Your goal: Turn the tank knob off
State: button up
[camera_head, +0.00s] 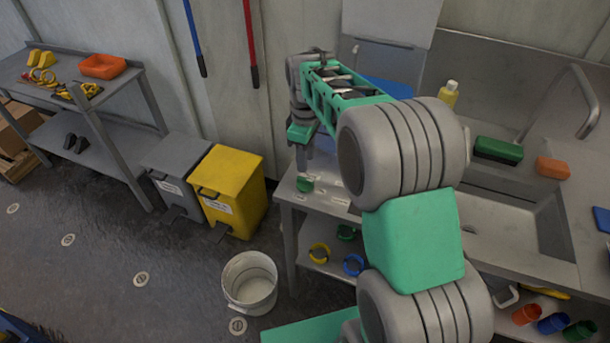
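My gripper (302,160) hangs over the front left corner of the metal counter, pointing down. It is small and partly turned away, so I cannot tell whether its fingers are open or shut. A small green round piece (305,185) shows on the counter just below the fingertips; I cannot tell whether it is the tank knob or whether the fingers touch it. No tank can be made out clearly, and my arm hides much of the counter's middle.
The metal sink (505,225) is at the right, with a yellow bottle (449,94), green sponge (498,150) and orange sponge (552,167) around it. A yellow bin (228,187), grey bin (178,170) and white bucket (250,283) stand left of the counter. Open floor lies farther left.

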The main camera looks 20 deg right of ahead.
aim_at(305, 179)
notch_tip(305, 179, down, 7)
jog(key=shift+f+p, duration=0.2)
jog(key=shift+p, duration=0.45)
jog(key=shift+c, duration=0.2)
grip_shut()
